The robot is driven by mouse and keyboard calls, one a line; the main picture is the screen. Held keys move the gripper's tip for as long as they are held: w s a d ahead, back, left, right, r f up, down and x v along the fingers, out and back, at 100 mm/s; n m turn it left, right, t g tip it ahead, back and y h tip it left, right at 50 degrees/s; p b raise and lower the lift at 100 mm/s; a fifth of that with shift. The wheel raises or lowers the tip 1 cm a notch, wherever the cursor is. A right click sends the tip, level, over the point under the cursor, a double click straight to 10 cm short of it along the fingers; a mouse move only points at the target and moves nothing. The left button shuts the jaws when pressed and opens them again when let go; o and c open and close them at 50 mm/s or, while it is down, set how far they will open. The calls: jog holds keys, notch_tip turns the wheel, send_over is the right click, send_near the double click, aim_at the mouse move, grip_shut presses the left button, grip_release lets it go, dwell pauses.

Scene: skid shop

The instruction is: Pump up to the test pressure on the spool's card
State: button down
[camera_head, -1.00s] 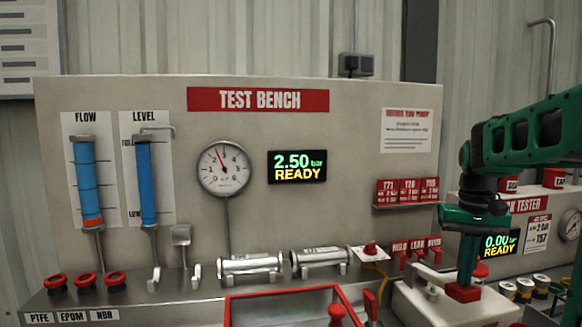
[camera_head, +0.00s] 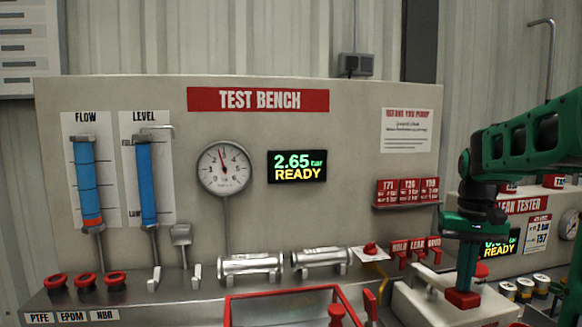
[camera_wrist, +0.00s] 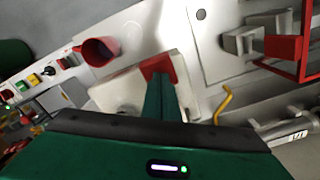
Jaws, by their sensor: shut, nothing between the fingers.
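The test bench display (camera_head: 297,166) reads 2.65 bar and READY in the head view. The round gauge (camera_head: 224,167) to its left has its needle a little left of upright. My gripper (camera_head: 462,297) points down at the right, with its shut fingers at a red block (camera_head: 462,299) on a pale box (camera_head: 440,306). In the wrist view the fingertips (camera_wrist: 160,80) meet the red block (camera_wrist: 157,66). Two metal spools (camera_head: 250,264) (camera_head: 320,258) lie on the bench. Small red cards (camera_head: 408,190) hang on the panel, their print too small to read surely.
A red-rimmed tray (camera_head: 285,296) stands at the front. A red button with a yellow cable (camera_head: 371,250) and red tags (camera_head: 415,247) sit left of my gripper. The leak tester (camera_head: 520,225) is behind my arm, its display partly covered.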

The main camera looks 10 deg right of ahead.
jog(key=shift+f, duration=2)
jog(key=shift+r, duration=0.1)
jog(key=shift+r, duration=2.75)
notch_tip(320, 180, up, 7)
jog(key=s+a+f, duration=0.5)
jog(key=s+f, duration=0.4)
jog(key=s+a+f, duration=0.6)
jog(key=s+f, duration=0.2)
jog(key=f, duration=0.1)
jog(key=shift+s+a+f, duration=0.15)
jog(key=shift+s+f, duration=0.2)
jog(key=shift+s, duration=0.05)
